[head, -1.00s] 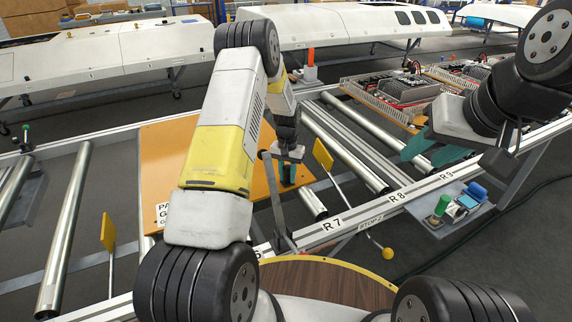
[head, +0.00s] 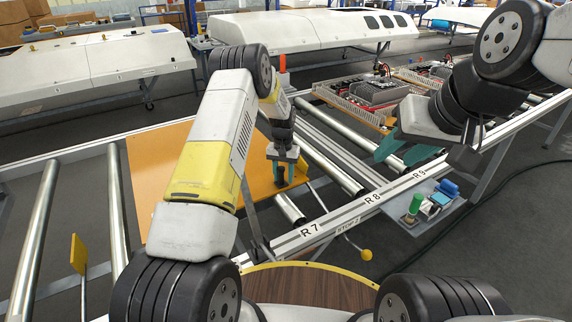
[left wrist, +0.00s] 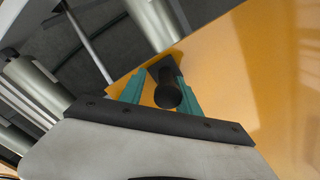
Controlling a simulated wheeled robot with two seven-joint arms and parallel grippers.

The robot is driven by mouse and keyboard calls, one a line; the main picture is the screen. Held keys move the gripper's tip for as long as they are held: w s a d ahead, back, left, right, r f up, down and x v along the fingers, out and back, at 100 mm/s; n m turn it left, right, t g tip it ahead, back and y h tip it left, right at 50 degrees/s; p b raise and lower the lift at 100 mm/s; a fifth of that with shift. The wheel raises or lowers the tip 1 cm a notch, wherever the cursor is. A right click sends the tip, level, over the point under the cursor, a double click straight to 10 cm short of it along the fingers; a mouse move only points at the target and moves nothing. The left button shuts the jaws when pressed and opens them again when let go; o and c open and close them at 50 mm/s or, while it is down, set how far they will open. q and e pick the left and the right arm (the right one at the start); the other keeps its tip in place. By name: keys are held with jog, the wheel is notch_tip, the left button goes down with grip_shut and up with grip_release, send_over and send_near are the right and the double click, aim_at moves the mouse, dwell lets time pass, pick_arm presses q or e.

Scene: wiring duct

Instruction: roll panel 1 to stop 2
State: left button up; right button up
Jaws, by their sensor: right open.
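Panel 1, an orange board (head: 160,160), lies flat on the roller track; my left arm hides part of it. My left gripper (head: 281,176) is at the panel's right side, its teal fingers on both sides of a dark upright handle (left wrist: 168,95). The left wrist view shows the fingers (left wrist: 162,88) close against that handle. Stop 2 has a rod with a yellow ball (head: 366,254) and a label (head: 348,225) on the front rail. Its yellow flag (head: 302,166) is mostly hidden behind my gripper; I cannot tell whether the panel touches it. My right gripper (head: 407,152) is open and empty.
Bare rollers (head: 325,160) lie right of the panel, with trays of electronics (head: 375,92) beyond. Another yellow flag (head: 78,254) stands at the left. A small shelf (head: 425,205) with a green cylinder hangs off the front rail (head: 380,196).

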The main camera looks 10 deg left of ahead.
aim_at(283, 167)
pick_arm(q)
jog(key=shift+a, duration=0.1)
jog(key=shift+r, duration=4.2)
jog(key=s+a+r+t, duration=0.1)
jog(key=s+r, duration=0.3)
jog(key=r, duration=0.4)
jog(key=s+a+r+t+h, duration=0.1)
jog(key=s+r, duration=0.4)
jog(key=r, duration=0.2)
jog(key=s+a+r+t, duration=0.1)
jog(key=s+r, duration=0.3)
jog(key=r, duration=0.4)
jog(key=s+r+t, duration=0.1)
jog(key=s+r, duration=0.2)
jog(key=s, duration=0.9)
jog(key=s+r+n+t+h, duration=0.1)
jog(key=s+r+t, duration=0.1)
jog(key=s, duration=1)
jog(key=shift+s+a+r, duration=0.3)
jog(key=shift+s+r, duration=0.1)
